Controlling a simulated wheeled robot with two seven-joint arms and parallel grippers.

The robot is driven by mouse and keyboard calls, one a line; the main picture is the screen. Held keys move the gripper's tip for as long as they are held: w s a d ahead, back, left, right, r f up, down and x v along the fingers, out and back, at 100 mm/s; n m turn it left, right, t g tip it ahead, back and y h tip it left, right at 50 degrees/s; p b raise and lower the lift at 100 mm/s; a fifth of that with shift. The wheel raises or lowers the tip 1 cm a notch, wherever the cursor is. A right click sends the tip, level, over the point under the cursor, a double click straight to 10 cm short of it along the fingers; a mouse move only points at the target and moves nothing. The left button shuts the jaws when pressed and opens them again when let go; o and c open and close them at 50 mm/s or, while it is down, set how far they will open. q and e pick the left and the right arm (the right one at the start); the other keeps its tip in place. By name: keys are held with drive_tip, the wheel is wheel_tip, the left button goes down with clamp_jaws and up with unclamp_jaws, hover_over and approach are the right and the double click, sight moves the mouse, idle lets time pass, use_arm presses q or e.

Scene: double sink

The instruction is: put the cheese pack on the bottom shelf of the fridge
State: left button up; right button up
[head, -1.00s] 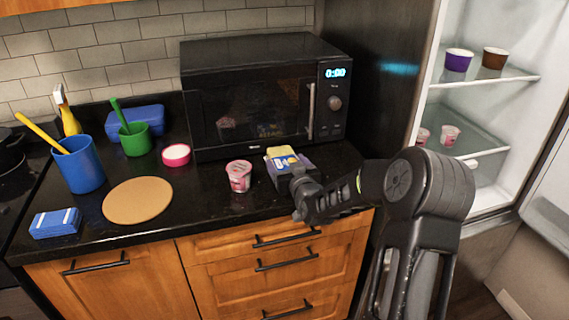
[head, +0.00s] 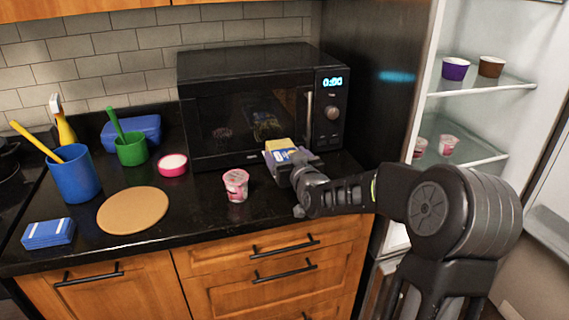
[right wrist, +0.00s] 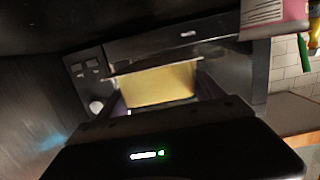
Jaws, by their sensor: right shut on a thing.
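In the right wrist view the pack's yellow face (right wrist: 157,85) shows between the fingers. I cannot tell whether the pack touches the counter. The fridge (head: 480,110) stands open at the right, with shelves in view; its lowest part is hidden behind my right arm. My left gripper is not in view.
A pink yogurt cup (head: 236,185) stands just left of the pack. The microwave (head: 260,105) is behind it. Purple (head: 455,69) and brown (head: 491,67) cups stand on an upper fridge shelf; pink cups (head: 447,145) stand on the shelf below. The open fridge door (head: 550,190) is at far right.

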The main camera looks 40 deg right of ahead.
drive_tip(key=f+b+v, duration=0.2)
drive_tip(key=b+v, duration=0.3)
drive_tip(key=v, duration=1.2)
drive_tip(key=shift+s+a+f+b, duration=0.2)
drive_tip(key=shift+s+b, duration=0.15)
drive_tip(key=shift+s, duration=0.05)
